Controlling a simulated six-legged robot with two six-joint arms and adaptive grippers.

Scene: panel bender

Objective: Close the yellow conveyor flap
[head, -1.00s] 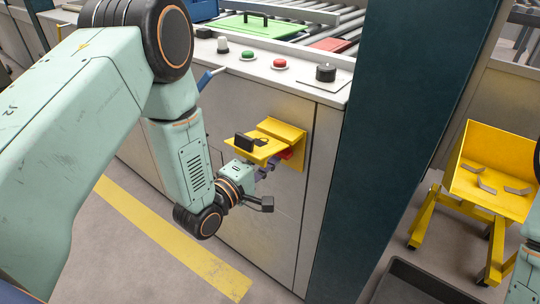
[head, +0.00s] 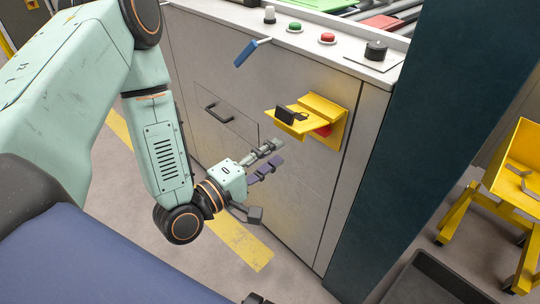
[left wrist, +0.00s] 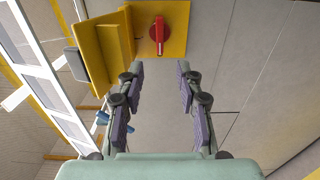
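A yellow flap (head: 290,122) juts out from a yellow plate (head: 336,121) on the grey cabinet front. A black piece (head: 285,116) sits on the flap. My right gripper is not in view.
A blue lever (head: 250,53) hangs at the cabinet's top edge. A dark drawer handle (head: 218,112) is left of the flap. Buttons and a black knob (head: 376,50) line the top panel. A dark teal column (head: 415,150) and a yellow cart (head: 515,180) stand to the right.

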